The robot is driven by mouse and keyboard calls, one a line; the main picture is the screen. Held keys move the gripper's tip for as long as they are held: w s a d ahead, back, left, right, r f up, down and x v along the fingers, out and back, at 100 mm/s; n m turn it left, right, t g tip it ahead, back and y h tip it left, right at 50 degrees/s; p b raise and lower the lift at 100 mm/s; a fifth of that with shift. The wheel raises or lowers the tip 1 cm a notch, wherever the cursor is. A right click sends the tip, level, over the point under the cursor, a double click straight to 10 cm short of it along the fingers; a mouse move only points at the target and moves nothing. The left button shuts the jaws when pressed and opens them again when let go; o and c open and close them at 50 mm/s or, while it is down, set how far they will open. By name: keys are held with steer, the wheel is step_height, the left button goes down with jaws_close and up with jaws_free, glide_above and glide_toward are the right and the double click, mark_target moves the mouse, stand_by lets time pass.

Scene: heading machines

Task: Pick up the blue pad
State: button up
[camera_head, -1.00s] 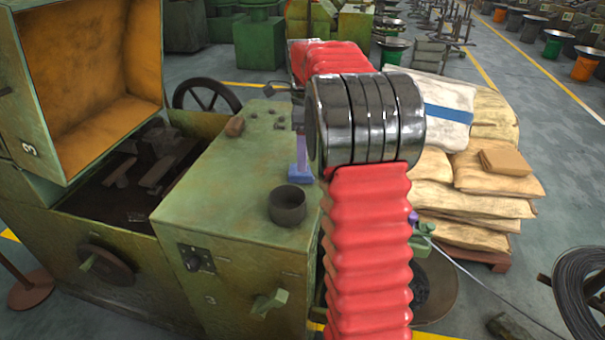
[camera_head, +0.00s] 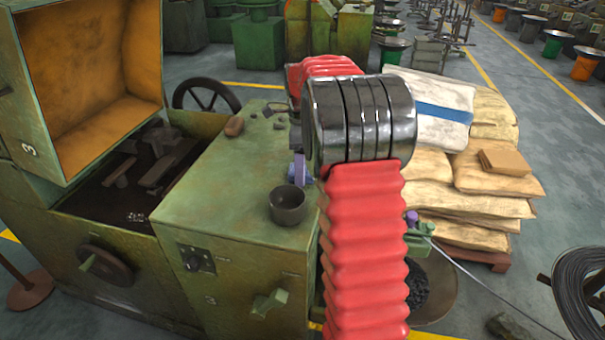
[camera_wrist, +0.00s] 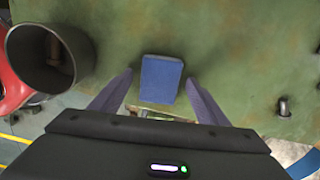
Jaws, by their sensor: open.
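The blue pad (camera_wrist: 161,79) is a small rounded block lying flat on the green machine top in the wrist view. My gripper (camera_wrist: 159,77) is open, with one purple finger at each side of the pad and visible gaps between. The jaws hold nothing. In the head view, a purple finger of my gripper (camera_head: 299,166) shows at the left of my arm's dark wrist. It covers part of the pad there, and my arm hides the other finger.
A dark round cup (camera_head: 287,205) stands on the green machine top (camera_head: 235,190) near the pad; it also shows in the wrist view (camera_wrist: 48,60). A brown lump (camera_head: 234,126) lies farther back. Stacked sacks (camera_head: 470,190) stand to the right.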

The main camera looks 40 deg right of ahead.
steer(key=shift+c, duration=0.6)
steer(key=c, duration=1)
step_height(320, 180, up, 10)
stand_by(0.6)
